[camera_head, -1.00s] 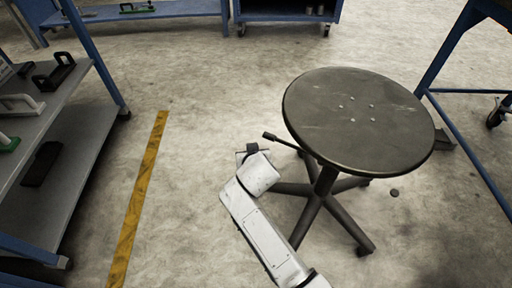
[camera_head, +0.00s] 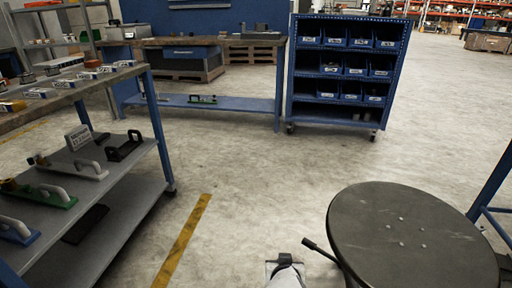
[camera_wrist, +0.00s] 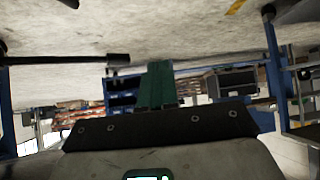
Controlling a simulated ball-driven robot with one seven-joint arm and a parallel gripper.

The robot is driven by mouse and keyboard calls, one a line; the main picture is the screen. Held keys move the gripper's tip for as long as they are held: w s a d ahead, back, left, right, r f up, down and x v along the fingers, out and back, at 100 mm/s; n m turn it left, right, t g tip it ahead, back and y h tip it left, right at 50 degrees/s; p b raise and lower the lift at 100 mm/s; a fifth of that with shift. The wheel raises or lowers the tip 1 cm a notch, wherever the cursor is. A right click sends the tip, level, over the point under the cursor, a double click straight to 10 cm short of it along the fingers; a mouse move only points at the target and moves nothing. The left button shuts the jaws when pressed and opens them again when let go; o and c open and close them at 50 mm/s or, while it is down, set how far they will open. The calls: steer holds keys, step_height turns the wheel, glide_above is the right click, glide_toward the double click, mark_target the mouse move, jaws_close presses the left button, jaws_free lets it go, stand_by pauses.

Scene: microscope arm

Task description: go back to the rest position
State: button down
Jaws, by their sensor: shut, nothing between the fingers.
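My gripper (camera_wrist: 158,72) shows in the wrist view as two green fingers pressed together, with nothing between them. It sticks out over a dark mounting plate, and the wrist picture is upside down, with the floor at the top. In the head view, only the white end of my arm (camera_head: 285,276) shows at the bottom edge, just left of the stool; the fingers cannot be made out there. The round dark stool (camera_head: 415,235) stands at the lower right, its lever pointing towards my arm.
A shelf rack (camera_head: 112,199) with handled tools stands at the left. A blue bin cabinet (camera_head: 341,113) and a workbench (camera_head: 205,42) stand at the back. A yellow line (camera_head: 182,243) marks the floor. The floor between is clear.

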steer(key=s+d+f+g, duration=0.2)
steer(key=s+d+f, duration=0.1)
steer(key=s+d, duration=0.5)
steer(key=s+d+f+g, duration=0.25)
steer(key=s+d, duration=0.35)
steer(key=s, duration=0.4)
steer(key=s+d+r+n+g+y, duration=0.1)
steer(key=s+d+g, duration=0.1)
steer(key=s, duration=0.7)
steer(key=s+d+r+g, duration=0.1)
steer(key=s+g, duration=0.1)
steer(key=s, duration=0.8)
step_height(320, 180, up, 32)
steer(key=p, duration=3.1)
steer(key=shift+s+p, duration=0.25)
steer(key=shift+p, duration=0.15)
